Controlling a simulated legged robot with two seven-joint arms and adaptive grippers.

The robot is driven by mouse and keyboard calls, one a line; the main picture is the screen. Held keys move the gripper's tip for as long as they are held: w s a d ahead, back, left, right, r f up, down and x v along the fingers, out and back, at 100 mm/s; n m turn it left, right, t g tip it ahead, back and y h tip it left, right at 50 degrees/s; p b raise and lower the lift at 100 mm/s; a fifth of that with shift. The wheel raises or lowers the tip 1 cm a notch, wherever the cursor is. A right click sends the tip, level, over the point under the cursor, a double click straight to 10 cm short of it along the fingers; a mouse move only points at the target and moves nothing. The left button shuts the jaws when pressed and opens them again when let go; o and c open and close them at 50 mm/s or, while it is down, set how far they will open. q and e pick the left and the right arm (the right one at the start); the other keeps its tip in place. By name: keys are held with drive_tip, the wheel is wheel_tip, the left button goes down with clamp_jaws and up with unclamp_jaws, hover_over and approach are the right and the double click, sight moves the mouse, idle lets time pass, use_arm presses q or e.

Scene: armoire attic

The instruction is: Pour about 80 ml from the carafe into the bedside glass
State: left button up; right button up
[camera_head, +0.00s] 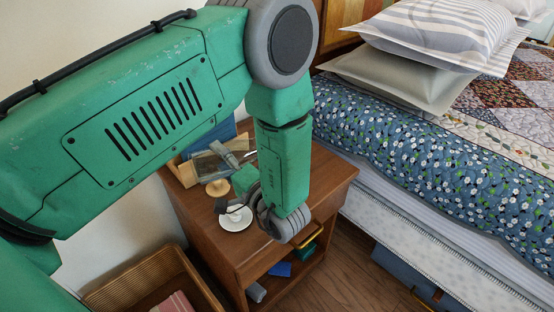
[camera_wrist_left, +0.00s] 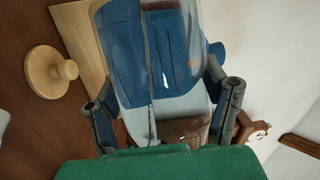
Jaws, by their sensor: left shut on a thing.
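My left gripper (camera_head: 222,178) hangs over the wooden nightstand (camera_head: 185,225), partly hidden by my own wrist. In the left wrist view, its two fingers (camera_wrist_left: 160,88) are on either side of a clear glass carafe (camera_wrist_left: 150,70), shut on it. The carafe shows only faintly in the head view (camera_head: 206,165); its tilt and liquid level are hard to tell. A round wooden stopper (camera_head: 218,187) lies on the nightstand and shows with its knob in the wrist view (camera_wrist_left: 45,75). I cannot make out the bedside glass clearly. My right gripper is out of view.
A small white cup on a saucer (camera_head: 236,222) stands near the nightstand's front. A blue object (camera_head: 215,137) is behind the carafe. A wicker basket (camera_head: 130,275) is on the floor at left. The bed (camera_head: 420,160) stands close on the right.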

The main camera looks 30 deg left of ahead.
use_arm(q)
drive_tip(key=shift+r, duration=0.2)
idle(0.7)
drive_tip(key=shift+f+n+b, duration=0.4)
drive_tip(key=shift+f+b, duration=0.45)
drive_tip(key=shift+s+a+n+g+h+b, duration=0.3)
drive_tip(key=shift+n+h, duration=0.1)
drive_tip(key=shift+n, duration=0.2)
drive_tip(key=shift+s+f+n, duration=0.1)
drive_tip(key=shift+f+n, duration=0.25)
drive_tip(key=shift+n, duration=0.15)
drive_tip(key=shift+f+n+h, duration=0.5)
drive_tip(key=shift+w+d+n+p, duration=0.15)
drive_tip(key=shift+w+n+p, duration=0.2)
drive_tip(key=shift+p, duration=0.3)
drive_tip(key=shift+n+h, duration=0.25)
drive_tip(key=shift+h, duration=0.05)
drive_tip(key=shift+d+f, duration=0.1)
drive_tip(key=shift+f, duration=0.05)
